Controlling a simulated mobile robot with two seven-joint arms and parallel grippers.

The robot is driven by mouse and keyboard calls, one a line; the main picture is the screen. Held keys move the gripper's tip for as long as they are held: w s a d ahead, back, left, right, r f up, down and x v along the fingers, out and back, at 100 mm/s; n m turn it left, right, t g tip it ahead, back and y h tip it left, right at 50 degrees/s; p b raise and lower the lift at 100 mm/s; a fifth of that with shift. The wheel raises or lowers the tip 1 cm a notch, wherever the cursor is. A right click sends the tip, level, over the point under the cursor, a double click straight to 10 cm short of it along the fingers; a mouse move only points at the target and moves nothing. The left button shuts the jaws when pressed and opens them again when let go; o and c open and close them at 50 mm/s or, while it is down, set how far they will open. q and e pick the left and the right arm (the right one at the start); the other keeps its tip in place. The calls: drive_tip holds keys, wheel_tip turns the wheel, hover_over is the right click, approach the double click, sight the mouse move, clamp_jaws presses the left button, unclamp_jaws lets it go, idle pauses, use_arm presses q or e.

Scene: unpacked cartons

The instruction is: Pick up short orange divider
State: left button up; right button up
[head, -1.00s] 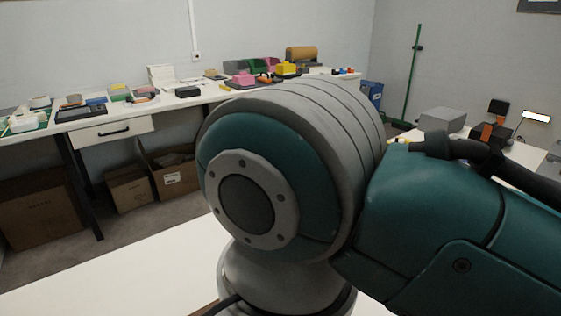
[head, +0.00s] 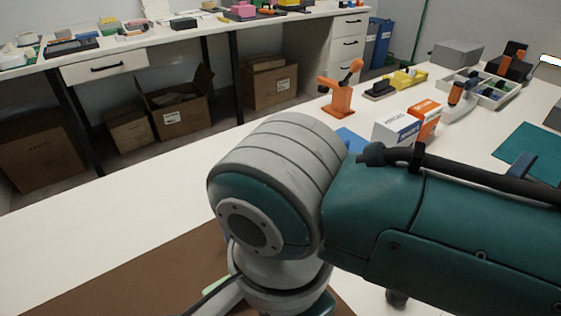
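I cannot make out a short orange divider for certain. A divided grey tray (head: 490,92) with small parts in its compartments stands at the right of the near white table (head: 120,245). Orange items on that table are an upright orange stand or clamp (head: 339,97) and an orange-and-white box (head: 426,117) beside a white box (head: 397,128). My teal and grey arm comes in from the right and fills the lower middle, hiding part of the table. Neither gripper shows.
A brown mat (head: 130,275) lies at the table's front. A teal mat (head: 531,152) is at right. A yellow item (head: 410,79) and a grey box (head: 457,53) stand farther back. A cluttered bench (head: 215,27) with open cartons (head: 175,105) beneath lies beyond. The table's left part is clear.

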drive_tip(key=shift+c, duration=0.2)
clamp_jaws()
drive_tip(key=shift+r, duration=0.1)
